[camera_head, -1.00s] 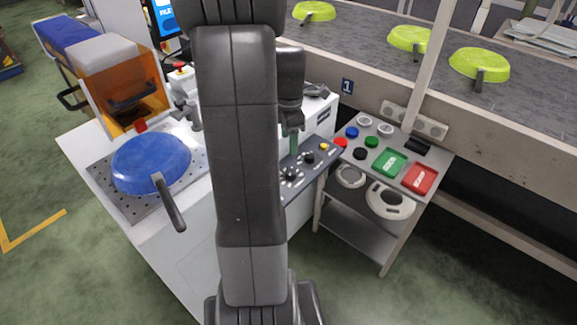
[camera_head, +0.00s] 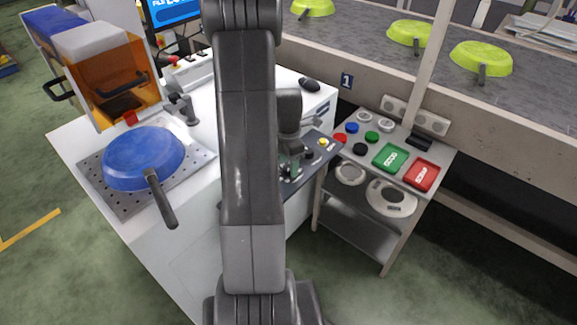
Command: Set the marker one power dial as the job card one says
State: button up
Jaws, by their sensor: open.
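The marker's dark control panel (camera_head: 298,181) lies along the right edge of the white machine table (camera_head: 178,245). A yellow button (camera_head: 324,142) shows at its far end. My gripper (camera_head: 290,168) is open, low over the panel's dials, with its green-tinted fingertips pointing down. It covers most of the dials, so I cannot tell which dial it is at, whether it touches one, or where the power dial points. My own arm hides the panel's left part. No job card is readable. A blue pan (camera_head: 145,157) sits on the perforated plate, its handle toward the front.
An orange-guarded machine (camera_head: 112,85) stands behind the pan. A grey side stand (camera_head: 427,190) holds coloured discs, a green GOOD pad (camera_head: 390,157) and a red SCRAP pad (camera_head: 421,175). The conveyor (camera_head: 535,100) carries lime pans (camera_head: 480,58). Green floor is clear in front.

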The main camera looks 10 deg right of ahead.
jog(key=shift+f, duration=0.65)
jog(key=c, duration=1)
jog(key=shift+o, duration=0.2)
